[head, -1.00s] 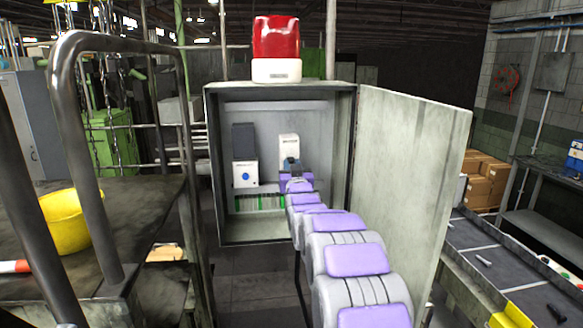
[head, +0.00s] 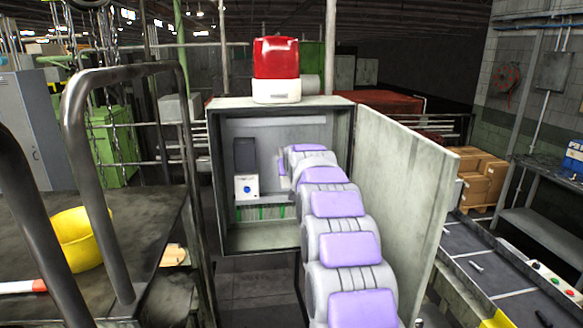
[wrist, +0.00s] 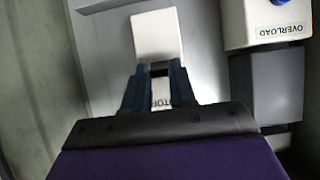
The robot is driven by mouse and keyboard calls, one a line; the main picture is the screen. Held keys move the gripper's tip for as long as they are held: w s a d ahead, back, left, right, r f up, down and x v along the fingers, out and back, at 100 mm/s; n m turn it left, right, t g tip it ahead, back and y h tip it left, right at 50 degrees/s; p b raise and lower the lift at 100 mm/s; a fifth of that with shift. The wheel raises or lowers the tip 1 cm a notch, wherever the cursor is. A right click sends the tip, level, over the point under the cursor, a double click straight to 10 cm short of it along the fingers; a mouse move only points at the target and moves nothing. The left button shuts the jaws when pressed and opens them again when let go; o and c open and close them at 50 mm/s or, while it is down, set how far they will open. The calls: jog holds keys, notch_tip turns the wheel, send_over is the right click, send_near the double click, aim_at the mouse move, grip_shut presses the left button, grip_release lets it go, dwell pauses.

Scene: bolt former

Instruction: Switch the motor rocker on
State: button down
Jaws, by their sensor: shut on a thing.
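The white motor unit (wrist: 157,35) is in the wrist view, with part of a label ending in "TOR" (wrist: 163,102) between my fingers. My gripper (wrist: 159,71) has its two dark blue fingers against the front of this unit. They are closed on a small dark piece between the tips, apparently the motor rocker (wrist: 159,69). The fingers hide most of it, so I cannot tell which way it is tipped. In the head view my arm covers the motor unit and gripper.
The open grey cabinet (head: 228,242) has its door (head: 395,185) swung out to the right, close beside my arm. An overload unit (head: 247,194) with a blue button sits left inside; it also shows in the wrist view (wrist: 240,28). A red beacon (head: 276,60) stands on top.

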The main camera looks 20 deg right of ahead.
jog(key=shift+w+r+g+p, duration=0.15)
jog(key=shift+r+g+p, duration=0.25)
jog(key=shift+p, duration=0.1)
jog(key=c, duration=0.9)
grip_release()
jog(key=shift+w+d+f, duration=0.1)
jog(key=shift+f, duration=0.05)
jog(key=b+v, duration=0.1)
jog(key=v, duration=1.6)
jog(key=shift+d, duration=0.15)
